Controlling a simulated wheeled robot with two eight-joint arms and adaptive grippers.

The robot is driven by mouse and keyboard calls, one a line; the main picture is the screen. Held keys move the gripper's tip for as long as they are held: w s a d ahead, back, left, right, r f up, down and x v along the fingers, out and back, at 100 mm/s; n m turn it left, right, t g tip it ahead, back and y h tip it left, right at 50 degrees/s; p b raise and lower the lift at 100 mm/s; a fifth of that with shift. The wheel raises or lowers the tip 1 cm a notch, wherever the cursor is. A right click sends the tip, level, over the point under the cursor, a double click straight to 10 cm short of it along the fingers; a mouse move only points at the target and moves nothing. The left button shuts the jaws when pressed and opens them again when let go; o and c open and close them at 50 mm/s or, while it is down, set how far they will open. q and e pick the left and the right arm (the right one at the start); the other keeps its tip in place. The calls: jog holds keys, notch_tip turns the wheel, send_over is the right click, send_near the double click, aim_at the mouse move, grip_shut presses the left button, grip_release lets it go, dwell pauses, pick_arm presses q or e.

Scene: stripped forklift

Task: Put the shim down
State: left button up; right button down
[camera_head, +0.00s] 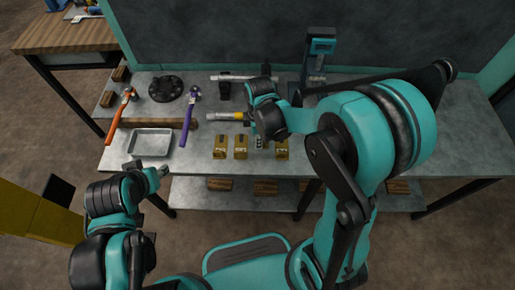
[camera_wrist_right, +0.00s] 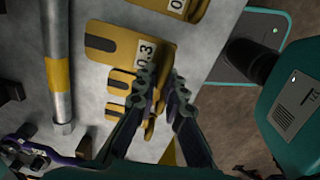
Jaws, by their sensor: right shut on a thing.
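The shim (camera_wrist_right: 112,42) is a flat yellow plate with a dark slot and a white label that seems to read 0.3. My right gripper (camera_wrist_right: 162,82) is shut on its labelled end. In the head view the shim (camera_head: 259,143) shows just below the right gripper (camera_head: 264,132), in a row with similar shims, its top partly hidden by the gripper. I cannot tell whether it touches the bench (camera_head: 330,165). My left gripper (camera_head: 158,172) is low at the left, in front of the bench edge, apart from everything; its fingers are too small to read.
A grey tray (camera_head: 150,142), a purple-handled tool (camera_head: 187,120) and an orange-handled tool (camera_head: 120,112) are at left. A blue press-like stand (camera_head: 319,50) rises behind.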

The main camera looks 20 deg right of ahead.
notch_tip(320, 180, down, 4)
jog(key=shift+w+a+f+b, duration=0.1)
jog(key=shift+f+b, duration=0.05)
jog(key=shift+b, duration=0.9)
jog(key=c, duration=2)
grip_release()
jog(key=shift+f, duration=0.1)
jog(key=o, duration=0.4)
jog(key=shift+r, duration=0.2)
